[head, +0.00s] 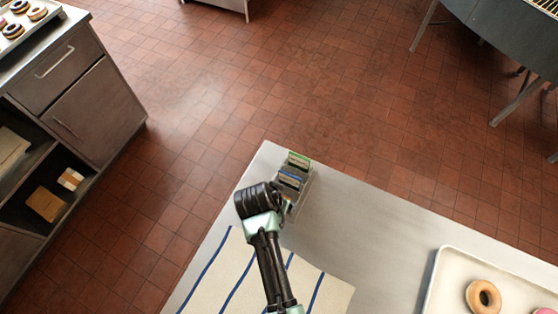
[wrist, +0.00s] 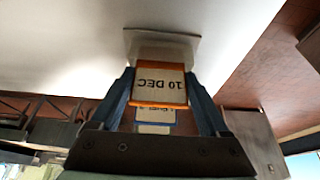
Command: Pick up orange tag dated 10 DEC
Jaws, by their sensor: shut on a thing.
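The orange tag (wrist: 160,86) fills the middle of the wrist view, with an orange edge and "10 DEC" printed upside down. My gripper (wrist: 161,76) is shut on it, one finger at each side. A grey holder piece (wrist: 165,45) shows just beyond the tag; I cannot tell whether the tag still touches it. In the head view my gripper (head: 286,206) is at the near end of the tag rack (head: 302,190), and my arm hides the orange tag there.
A green-edged tag (head: 299,160) and a blue-edged tag (head: 290,178) stand in the rack, near the table corner. A striped cloth (head: 325,290) lies at the front. A tray (head: 437,285) with donuts is at the right. The table between rack and tray is bare.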

